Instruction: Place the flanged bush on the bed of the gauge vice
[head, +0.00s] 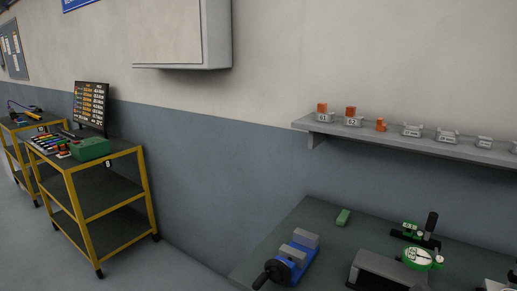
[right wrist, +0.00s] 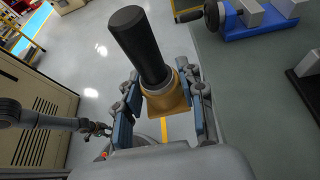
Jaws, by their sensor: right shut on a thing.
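My right gripper (right wrist: 165,112) is shut on a part with a brass-coloured square flange, a grey ring and a long black cylinder, which I take for the flanged bush (right wrist: 168,98). It is held above the floor, beside the bench. The blue gauge vice (head: 288,265) stands on the bench in the head view, with two grey jaw blocks apart and a black handwheel. It also shows at the top of the right wrist view (right wrist: 250,25). Its bed is empty as far as I see. My left gripper (right wrist: 100,129) shows small at the left there; its opening is unclear.
A wall shelf (head: 400,138) holds orange electrodes and several grey holders. A yellow trolley (head: 105,212) stands at the left.

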